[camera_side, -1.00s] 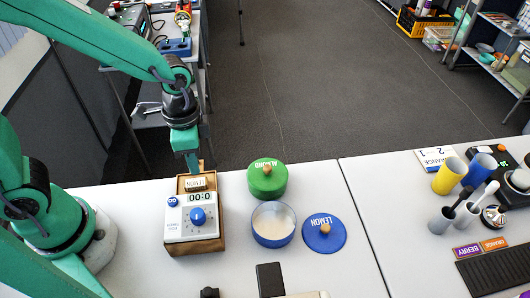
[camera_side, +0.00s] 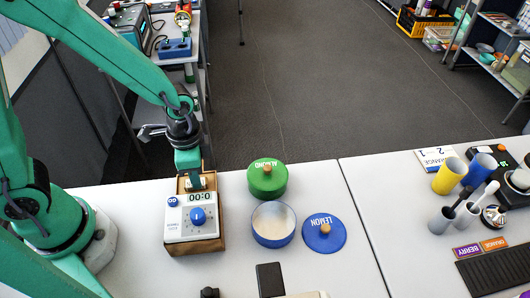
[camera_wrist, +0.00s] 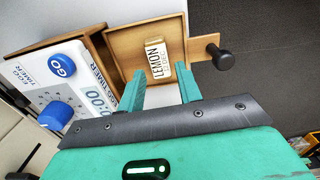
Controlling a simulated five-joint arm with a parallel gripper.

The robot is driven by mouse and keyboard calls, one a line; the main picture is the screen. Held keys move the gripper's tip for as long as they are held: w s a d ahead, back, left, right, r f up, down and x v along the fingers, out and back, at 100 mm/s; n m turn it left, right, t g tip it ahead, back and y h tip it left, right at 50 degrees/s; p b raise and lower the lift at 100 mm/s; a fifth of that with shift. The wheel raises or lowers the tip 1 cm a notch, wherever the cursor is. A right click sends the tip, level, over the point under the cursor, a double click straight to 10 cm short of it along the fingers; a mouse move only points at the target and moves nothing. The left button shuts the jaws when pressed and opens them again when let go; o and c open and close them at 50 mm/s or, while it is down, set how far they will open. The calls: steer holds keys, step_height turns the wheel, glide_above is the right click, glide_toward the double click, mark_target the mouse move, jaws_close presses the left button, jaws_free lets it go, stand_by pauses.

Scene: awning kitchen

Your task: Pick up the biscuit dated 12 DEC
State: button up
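A pale biscuit (camera_wrist: 157,60) marked LEMON lies in an open wooden tray or drawer (camera_wrist: 123,46) in the wrist view. A small DEC date shows under the name; its day number is too small to read surely. My gripper (camera_wrist: 161,84) is open, its two green fingers apart at the near end of the biscuit, with nothing between the tips that I can make out. In the side view my gripper (camera_side: 190,176) is down over the tray (camera_side: 182,187) and hides most of the biscuit.
A white egg timer (camera_side: 190,219) with a blue dial sits right in front of the tray. A green ALMOND lid (camera_side: 266,182), an open blue tin (camera_side: 273,236) and a blue LEMON lid (camera_side: 324,240) stand to the right. A black knob (camera_wrist: 220,57) sticks out from the tray.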

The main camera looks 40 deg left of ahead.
steer(key=shift+f, duration=1.15)
steer(key=c, duration=0.7)
steer(key=shift+r, duration=0.1)
steer(key=shift+c, duration=0.2)
steer(key=shift+r, duration=1.35)
steer(key=s+d+r, duration=0.2)
steer(key=s, duration=0.1)
steer(key=s+d+r, duration=0.5)
steer(key=s+r, duration=0.1)
steer(key=shift+d, duration=0.15)
